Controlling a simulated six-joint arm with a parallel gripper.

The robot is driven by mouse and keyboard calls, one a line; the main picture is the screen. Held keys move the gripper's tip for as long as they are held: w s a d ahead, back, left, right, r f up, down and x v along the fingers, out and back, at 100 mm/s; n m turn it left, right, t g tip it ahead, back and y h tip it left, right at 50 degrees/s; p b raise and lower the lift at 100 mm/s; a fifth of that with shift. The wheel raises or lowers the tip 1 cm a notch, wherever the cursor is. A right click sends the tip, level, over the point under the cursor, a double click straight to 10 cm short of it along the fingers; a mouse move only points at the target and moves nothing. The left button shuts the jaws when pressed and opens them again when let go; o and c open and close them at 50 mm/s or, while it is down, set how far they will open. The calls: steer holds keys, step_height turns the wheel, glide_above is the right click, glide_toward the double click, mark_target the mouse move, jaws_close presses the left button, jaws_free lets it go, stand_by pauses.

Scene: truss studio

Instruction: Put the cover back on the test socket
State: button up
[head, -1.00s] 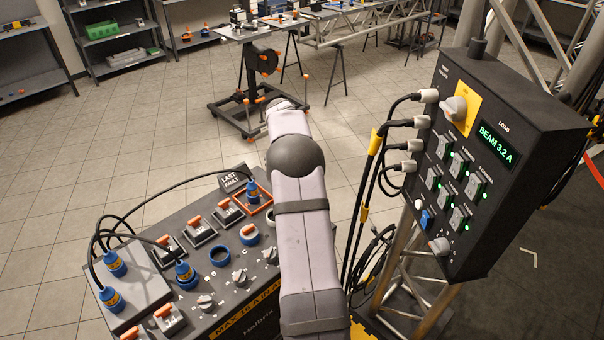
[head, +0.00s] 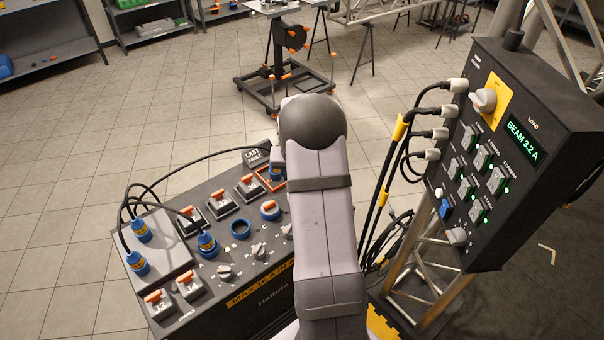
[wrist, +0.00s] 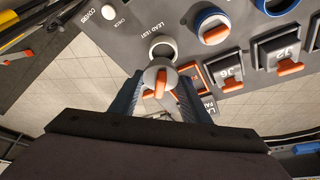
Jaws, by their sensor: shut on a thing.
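In the wrist view my gripper (wrist: 160,92) is shut on a round grey cover with an orange tab (wrist: 150,76). The grey-rimmed test socket (wrist: 163,47), beside the printed words LEAD TEST, is open and dark inside. The held cover is just below the socket in this view and overlaps the lower edge of its rim. I cannot tell whether they touch. In the head view my arm hides the gripper, the cover and this socket.
The console (head: 213,268) also bears an open blue ring (head: 240,229), a blue-rimmed cap with an orange tab (head: 270,211), switches, knobs and cabled blue plugs. An orange frame (wrist: 186,77) lies close to the gripper. A black control box (head: 480,230) with cables stands at right.

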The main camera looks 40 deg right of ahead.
steer(key=n, duration=0.1)
steer(key=w+n+y, duration=0.1)
steer(key=n, duration=0.2)
steer(key=shift+w+d+r+t+y, duration=0.2)
steer(key=shift+d+t+y, duration=0.1)
steer(key=shift+t, duration=0.1)
steer(key=shift+w+d+n+y, duration=0.15)
steer(key=shift+n+y, duration=0.15)
steer(key=shift+n, duration=0.5)
steer(key=shift+n+y, duration=0.4)
steer(key=shift+n, duration=0.8)
steer(key=shift+f, duration=0.1)
steer(key=shift+f+b, duration=1.2)
steer(key=shift+f, duration=0.95)
steer(key=shift+f+b, duration=0.95)
steer(key=shift+b, duration=0.05)
steer(key=shift+f+b, duration=0.5)
steer(key=shift+b, duration=0.55)
steer(key=o, duration=1.7)
steer(key=shift+c, duration=0.2)
